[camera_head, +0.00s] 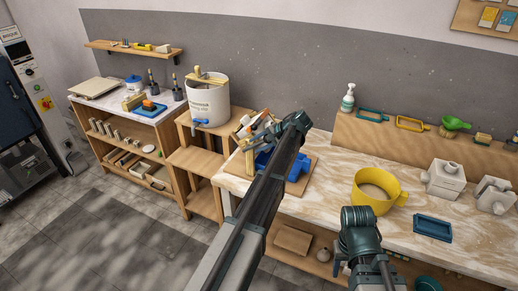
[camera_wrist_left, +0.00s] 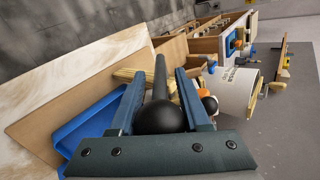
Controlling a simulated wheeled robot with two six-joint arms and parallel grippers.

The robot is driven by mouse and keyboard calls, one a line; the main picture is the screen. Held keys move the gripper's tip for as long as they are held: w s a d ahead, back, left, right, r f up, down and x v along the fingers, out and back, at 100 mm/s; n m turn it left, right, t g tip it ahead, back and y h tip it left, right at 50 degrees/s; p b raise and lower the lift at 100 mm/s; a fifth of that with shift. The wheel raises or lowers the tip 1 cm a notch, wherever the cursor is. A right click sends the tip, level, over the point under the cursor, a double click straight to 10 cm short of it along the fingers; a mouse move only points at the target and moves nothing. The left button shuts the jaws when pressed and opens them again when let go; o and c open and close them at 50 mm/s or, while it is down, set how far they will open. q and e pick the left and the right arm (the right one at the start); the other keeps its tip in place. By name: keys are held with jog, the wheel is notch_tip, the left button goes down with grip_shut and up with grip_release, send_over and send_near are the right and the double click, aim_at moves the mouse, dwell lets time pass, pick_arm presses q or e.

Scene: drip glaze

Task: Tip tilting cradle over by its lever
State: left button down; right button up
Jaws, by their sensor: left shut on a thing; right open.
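The tilting cradle appears as a blue body (camera_head: 298,168) on a wooden board (camera_head: 312,160) at the left end of the long worktop, partly hidden behind my left arm. The left wrist view shows a blue tray-like part (camera_wrist_left: 88,128) beside the fingers. My left gripper (camera_head: 256,136) is shut on the black lever (camera_wrist_left: 160,85), with its round knob (camera_wrist_left: 160,117) between the fingers near the palm. How far the cradle is tilted cannot be told. My right gripper (camera_head: 342,266) is open and empty, low in front of the worktop.
A yellow mug-like vessel (camera_head: 368,200), a blue tray (camera_head: 433,227) and white blocks (camera_head: 446,178) stand on the worktop to the right. A white bucket (camera_head: 208,103) stands on a wooden stand at the left. A bottle (camera_head: 348,98) stands on the back ledge.

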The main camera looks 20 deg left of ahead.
pick_arm(q)
notch_tip(320, 180, down, 9)
jog(key=d+y+b, duration=0.1)
jog(key=y+b, duration=1.2)
jog(key=b, duration=1.8)
jog(key=shift+d+r, duration=0.15)
jog(key=shift+d, duration=0.05)
jog(key=shift+s, duration=0.1)
jog(key=shift+c, duration=2.2)
grip_release()
jog(key=shift+d+b, duration=0.15)
jog(key=shift+b, duration=0.15)
jog(key=b+v, duration=0.3)
jog(key=v, duration=0.4)
